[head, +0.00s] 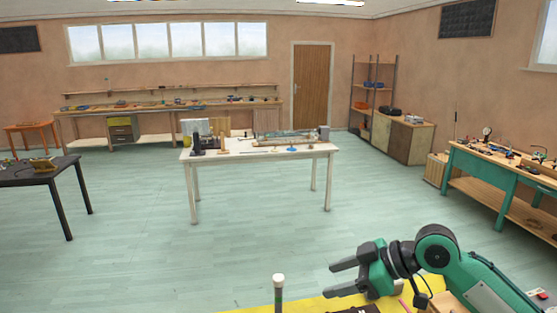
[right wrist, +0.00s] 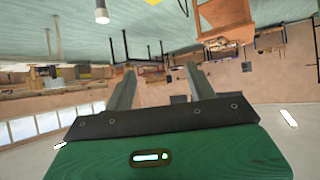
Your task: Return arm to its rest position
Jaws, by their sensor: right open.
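My right gripper (head: 337,279) reaches in from the lower right in the head view and points left. Its two grey fingers are apart, with nothing between them. It is above the near yellow surface (head: 318,303) at the bottom edge. In the right wrist view the fingers of the right gripper (right wrist: 160,82) are also spread and empty, against a room that looks upside down. My left gripper and arm are not in view.
A dark upright rod with a white top (head: 279,280) stands left of the right gripper. A white table (head: 225,154) with several items stands mid-room. A black table (head: 40,176) is at left, a green workbench (head: 480,172) at right. The floor between is clear.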

